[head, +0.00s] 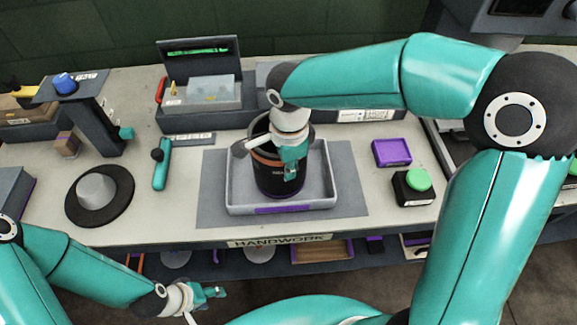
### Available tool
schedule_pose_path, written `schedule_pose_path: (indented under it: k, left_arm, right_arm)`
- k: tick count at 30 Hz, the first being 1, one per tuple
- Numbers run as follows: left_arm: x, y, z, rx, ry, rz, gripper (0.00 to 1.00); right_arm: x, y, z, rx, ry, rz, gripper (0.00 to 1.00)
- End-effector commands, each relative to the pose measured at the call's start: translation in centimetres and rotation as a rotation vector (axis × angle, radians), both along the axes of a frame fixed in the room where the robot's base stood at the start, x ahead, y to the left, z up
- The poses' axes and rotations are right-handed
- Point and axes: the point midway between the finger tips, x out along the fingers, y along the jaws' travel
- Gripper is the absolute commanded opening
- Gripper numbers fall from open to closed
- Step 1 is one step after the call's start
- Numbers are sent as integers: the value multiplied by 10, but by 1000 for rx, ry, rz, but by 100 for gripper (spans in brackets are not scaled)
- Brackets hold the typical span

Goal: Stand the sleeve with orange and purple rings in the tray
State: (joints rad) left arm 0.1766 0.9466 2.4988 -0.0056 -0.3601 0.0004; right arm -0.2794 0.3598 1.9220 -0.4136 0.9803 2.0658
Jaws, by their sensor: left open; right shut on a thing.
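The sleeve (273,184) is a dark cylinder with an orange ring near its upper part and purple at its lower edge. It stands about upright inside the grey tray (320,178), within the tray's walls. Whether its base touches the tray floor I cannot tell. My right gripper (290,170) reaches down from above and is shut on the sleeve, covering part of its front and rim. My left gripper (218,292) is open and empty in front of the table's front edge, low in the view.
The tray sits on a dark mat (213,195). A black disc with a grey cone (97,190) and a teal-handled tool (162,168) lie left. A purple box (391,152) and a green-topped black block (413,185) stand right. An open case (200,92) stands behind.

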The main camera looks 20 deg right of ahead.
Motion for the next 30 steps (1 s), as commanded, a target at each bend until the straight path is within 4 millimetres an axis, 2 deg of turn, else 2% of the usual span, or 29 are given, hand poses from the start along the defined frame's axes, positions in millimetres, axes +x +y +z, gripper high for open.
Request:
schedule_pose_path:
  k: [12,13,17,26,30]
  left_arm:
    - [0,0,-3,0,0,0,52]
    - [0,0,-2,0,0,0,52]
    - [0,0,-2,0,0,0,52]
    - [0,0,-1,0,0,0,52]
    - [0,0,0,0,0,0,52]
  right_arm:
    - [1,0,-6,2,-5,-1,0]
    - [0,0,-6,1,-2,-1,11]
    - [0,0,-6,1,-1,0,33]
    - [0,0,-5,1,-1,0,33]
    - [1,0,1,1,-4,0,33]
